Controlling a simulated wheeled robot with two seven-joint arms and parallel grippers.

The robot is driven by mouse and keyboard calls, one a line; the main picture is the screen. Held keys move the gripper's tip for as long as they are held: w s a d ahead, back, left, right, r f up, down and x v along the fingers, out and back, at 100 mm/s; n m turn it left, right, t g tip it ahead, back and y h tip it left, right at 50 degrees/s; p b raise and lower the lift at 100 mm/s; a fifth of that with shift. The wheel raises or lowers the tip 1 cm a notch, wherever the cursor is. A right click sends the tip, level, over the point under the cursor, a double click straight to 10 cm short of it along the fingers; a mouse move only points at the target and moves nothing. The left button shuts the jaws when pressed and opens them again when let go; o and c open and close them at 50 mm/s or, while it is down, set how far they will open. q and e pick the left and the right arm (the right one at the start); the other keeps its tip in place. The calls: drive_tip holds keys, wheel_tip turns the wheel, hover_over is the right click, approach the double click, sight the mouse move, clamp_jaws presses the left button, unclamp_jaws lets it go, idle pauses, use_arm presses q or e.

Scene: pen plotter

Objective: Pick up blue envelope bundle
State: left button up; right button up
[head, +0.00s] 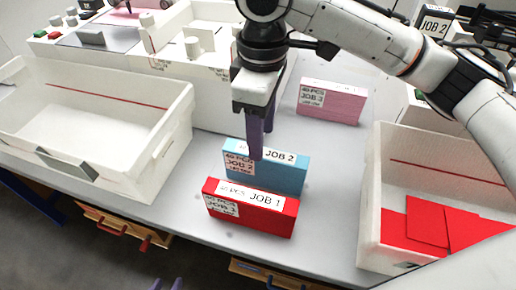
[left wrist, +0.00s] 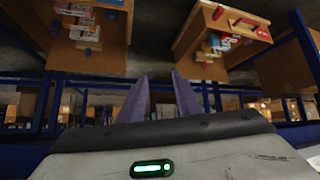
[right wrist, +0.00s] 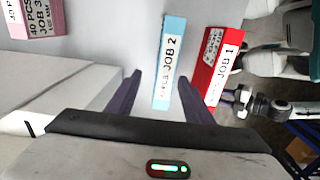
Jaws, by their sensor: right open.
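The blue envelope bundle (head: 264,168), labelled JOB 2, stands upright on the grey table behind the red bundle. My right gripper (head: 261,144), on the arm from the right, points down at its top edge. My left gripper (left wrist: 160,78) is open and empty, facing the area under the benches.
The red JOB 1 bundle (head: 250,208) stands close in front of the blue one. The pink JOB 3 bundle (head: 331,102) is behind, to the right. A white bin (head: 369,205) with red envelopes is at the right. An empty white bin (head: 163,138) is at the left.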

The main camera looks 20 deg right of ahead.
sight(265, 168)
drive_tip(key=f, duration=0.2)
drive_tip(key=s+f+b, duration=0.1)
drive_tip(key=f, duration=0.5)
drive_tip(key=shift+s+d+f, duration=0.1)
drive_tip(key=shift+s+d, duration=0.15)
drive_tip(key=shift+s, duration=0.05)
drive_tip(key=shift+f, duration=0.6)
drive_tip(key=shift+w, duration=0.1)
clamp_jaws()
